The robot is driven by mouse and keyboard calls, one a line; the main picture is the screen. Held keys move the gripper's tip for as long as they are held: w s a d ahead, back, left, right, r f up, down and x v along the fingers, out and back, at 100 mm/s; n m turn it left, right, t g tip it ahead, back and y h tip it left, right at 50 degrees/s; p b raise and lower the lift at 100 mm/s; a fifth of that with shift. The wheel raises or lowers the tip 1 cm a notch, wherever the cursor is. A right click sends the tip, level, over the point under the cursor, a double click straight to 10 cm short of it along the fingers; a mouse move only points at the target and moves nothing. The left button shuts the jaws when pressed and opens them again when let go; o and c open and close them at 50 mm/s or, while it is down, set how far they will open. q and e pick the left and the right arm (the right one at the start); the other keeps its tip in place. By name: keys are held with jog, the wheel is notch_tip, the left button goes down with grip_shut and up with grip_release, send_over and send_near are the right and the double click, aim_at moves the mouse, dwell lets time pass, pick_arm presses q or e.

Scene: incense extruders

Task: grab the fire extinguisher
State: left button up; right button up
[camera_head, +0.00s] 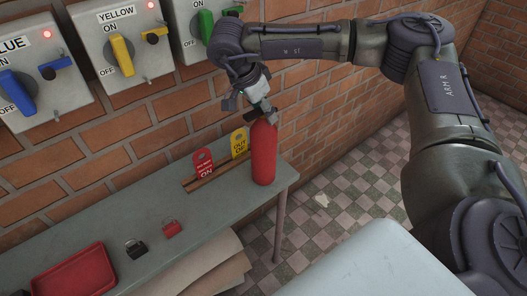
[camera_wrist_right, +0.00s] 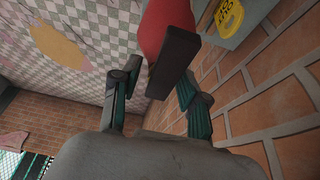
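The red fire extinguisher (camera_head: 264,152) stands upright at the right end of the grey table. My right gripper (camera_head: 262,106) is at its top, by the valve and handle. In the right wrist view, the red body (camera_wrist_right: 166,22) is ahead and the black handle part (camera_wrist_right: 174,62) lies between the two fingers of my right gripper (camera_wrist_right: 162,82). The fingers are spread, with a narrow gap visible at the left finger; contact on the right side is unclear. My left gripper is not in view.
The grey table (camera_head: 120,215) runs along the brick wall, holding a red tray (camera_head: 75,272), a black padlock (camera_head: 135,249), a red padlock (camera_head: 172,228), a red tag (camera_head: 203,163) and a yellow tag (camera_head: 239,143). Blue, yellow and green switch boxes hang above. The tiled floor at right is mostly clear.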

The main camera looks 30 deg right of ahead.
grip_shut()
jog(key=shift+w+r, duration=0.1)
jog(key=shift+w, duration=0.05)
jog(key=shift+r, duration=0.1)
